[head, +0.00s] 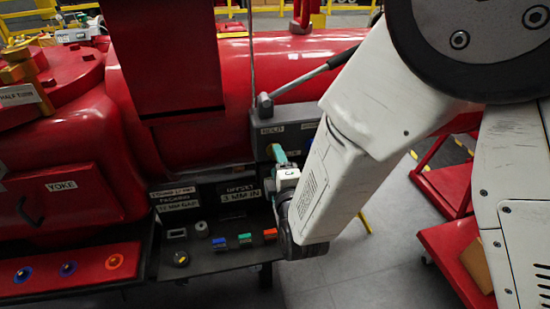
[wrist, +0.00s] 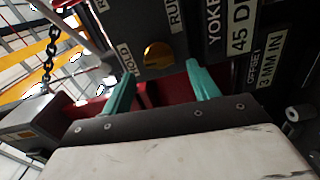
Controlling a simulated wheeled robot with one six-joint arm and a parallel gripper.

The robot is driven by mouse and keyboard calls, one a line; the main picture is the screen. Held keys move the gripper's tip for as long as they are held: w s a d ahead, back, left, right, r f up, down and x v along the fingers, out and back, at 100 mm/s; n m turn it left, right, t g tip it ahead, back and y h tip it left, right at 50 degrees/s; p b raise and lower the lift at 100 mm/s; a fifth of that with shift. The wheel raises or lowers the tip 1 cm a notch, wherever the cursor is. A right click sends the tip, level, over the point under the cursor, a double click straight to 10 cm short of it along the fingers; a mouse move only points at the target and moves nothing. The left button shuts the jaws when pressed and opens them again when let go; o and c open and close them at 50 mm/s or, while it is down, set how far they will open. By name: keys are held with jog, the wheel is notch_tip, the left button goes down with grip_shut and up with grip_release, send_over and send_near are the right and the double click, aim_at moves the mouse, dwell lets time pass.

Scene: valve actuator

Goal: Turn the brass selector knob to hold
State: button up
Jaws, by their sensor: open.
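The brass selector knob (wrist: 158,54) shows in the wrist view as a round gold shape on a dark panel. A HOLD label (wrist: 125,59) is to its left and a RUN label (wrist: 176,14) is above it. My gripper (wrist: 160,70) is open, with one teal finger on each side of the knob in the picture. I cannot tell whether the fingers reach around it or touch it. In the head view my gripper (head: 278,155) is at the grey panel box, below the HOLD label (head: 271,130); the knob is hidden there. Its pointing direction is unclear.
A grey lever (head: 300,82) rises from the top of the box. Below left, a dark shelf (head: 215,262) holds small coloured blocks and a black-and-yellow button. The red actuator body (head: 285,60) stands behind. A chain (wrist: 50,55) hangs at left in the wrist view.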

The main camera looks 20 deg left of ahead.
jog(key=v, duration=0.4)
jog(key=shift+s, duration=0.15)
